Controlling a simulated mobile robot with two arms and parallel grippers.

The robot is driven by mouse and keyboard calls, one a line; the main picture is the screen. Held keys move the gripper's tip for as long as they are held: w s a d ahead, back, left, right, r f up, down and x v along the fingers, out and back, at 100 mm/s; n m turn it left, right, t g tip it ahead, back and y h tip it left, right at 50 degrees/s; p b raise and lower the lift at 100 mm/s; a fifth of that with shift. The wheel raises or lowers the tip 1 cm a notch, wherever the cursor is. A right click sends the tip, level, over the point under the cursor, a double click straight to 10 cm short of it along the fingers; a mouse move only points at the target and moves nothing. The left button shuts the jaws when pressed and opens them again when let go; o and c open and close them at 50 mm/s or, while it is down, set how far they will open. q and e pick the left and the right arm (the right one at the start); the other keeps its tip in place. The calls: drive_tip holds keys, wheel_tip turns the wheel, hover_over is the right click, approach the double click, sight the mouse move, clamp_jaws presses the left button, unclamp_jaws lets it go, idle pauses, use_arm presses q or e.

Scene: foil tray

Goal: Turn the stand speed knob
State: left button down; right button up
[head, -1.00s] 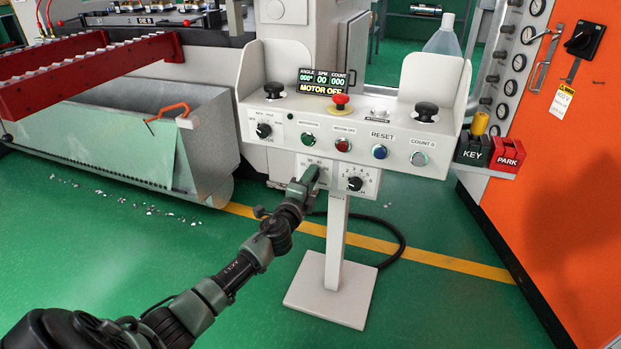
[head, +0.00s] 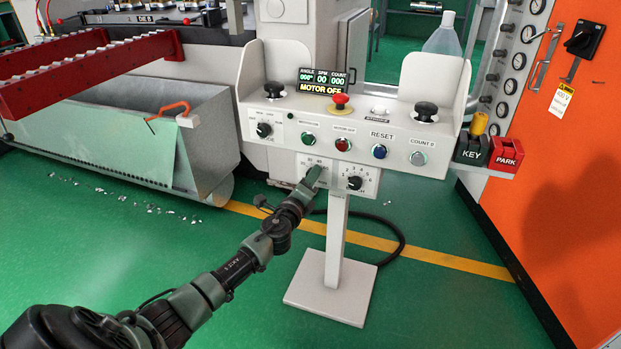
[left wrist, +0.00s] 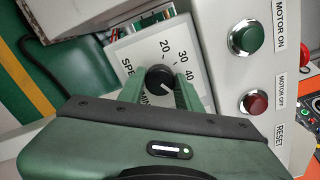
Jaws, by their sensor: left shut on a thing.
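The stand speed knob (left wrist: 159,77) is black and round, on a white plate with a printed scale reading 20, 30 and 40. A pale line on it points to the lower right in the left wrist view. My left gripper (head: 314,176) reaches the lower left plate of the white control stand (head: 338,222) and hides the knob in the head view. In the left wrist view its two green fingers (left wrist: 160,88) are on either side of the knob, shut on it. My right gripper is not in view.
A second black knob (head: 354,183) sits close to the right of my left gripper. Above are the green motor-on button (head: 308,139), red motor-off button (head: 343,144) and red emergency button (head: 340,100). A grey scrap bin (head: 130,130) stands at the left. The green floor in front is clear.

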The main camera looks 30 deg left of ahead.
use_arm(q)
drive_tip(key=shift+f, duration=0.15)
drive_tip(key=c, duration=1)
unclamp_jaws()
drive_tip(key=shift+o, duration=0.2)
drive_tip(key=p+v, duration=0.1)
drive_tip(key=v, duration=0.7)
